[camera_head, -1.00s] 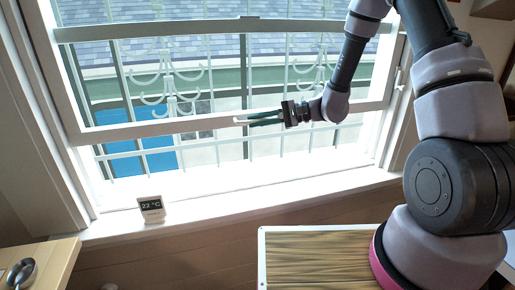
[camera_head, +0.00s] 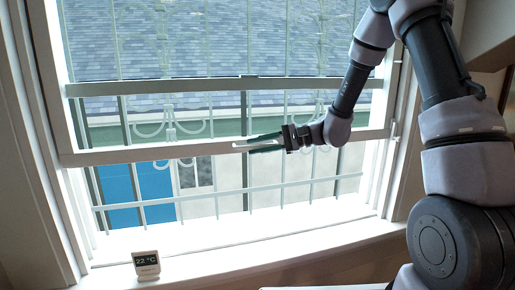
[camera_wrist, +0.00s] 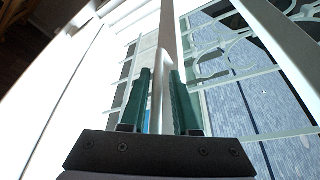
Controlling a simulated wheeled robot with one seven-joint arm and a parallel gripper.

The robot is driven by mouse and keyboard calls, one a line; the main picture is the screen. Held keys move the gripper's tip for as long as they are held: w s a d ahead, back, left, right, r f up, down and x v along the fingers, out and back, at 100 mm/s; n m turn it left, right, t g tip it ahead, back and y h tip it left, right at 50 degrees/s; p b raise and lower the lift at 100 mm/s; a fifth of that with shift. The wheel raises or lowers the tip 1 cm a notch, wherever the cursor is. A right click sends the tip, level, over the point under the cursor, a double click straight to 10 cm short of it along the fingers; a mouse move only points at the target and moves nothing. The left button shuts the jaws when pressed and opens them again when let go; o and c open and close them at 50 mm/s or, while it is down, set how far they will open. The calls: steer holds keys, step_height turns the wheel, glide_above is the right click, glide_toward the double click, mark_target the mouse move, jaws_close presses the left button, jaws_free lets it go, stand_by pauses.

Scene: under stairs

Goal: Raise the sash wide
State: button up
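The white window sash (camera_head: 130,156) is partly raised, with an open gap between its bottom rail and the sill. My gripper (camera_head: 248,144) is at the middle of that bottom rail. In the wrist view the green fingers of my gripper (camera_wrist: 164,95) stand on either side of the white rail (camera_wrist: 167,40), with the rail running between them. The fingers look close to the rail, but I cannot tell whether both press on it.
A small thermometer display (camera_head: 146,263) reading 22 °C stands on the white sill (camera_head: 250,248) at the left. A metal grille (camera_head: 280,187) lies outside the glass. The window frame (camera_head: 40,130) borders the left side.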

steer(key=shift+o, duration=0.2)
steer(key=v, duration=1)
steer(key=shift+d, duration=0.4)
steer(key=shift+r, duration=0.1)
steer(key=s+d+r+n+t+h, duration=0.1)
steer(key=s+d+r+t+h, duration=0.2)
steer(key=s+d+r+h, duration=0.3)
steer(key=s+d+r+n+t+h, duration=0.1)
steer(key=s+d+r+t+h, duration=0.2)
steer(key=s, duration=1)
steer(key=d+r+h, duration=0.3)
steer(key=d+h, duration=0.1)
steer(key=d, duration=0.1)
steer(key=shift+s+d+r+n+t+h, duration=0.2)
steer(key=shift+n+t+h, duration=0.1)
steer(key=shift+n, duration=0.1)
steer(key=shift+a, duration=0.2)
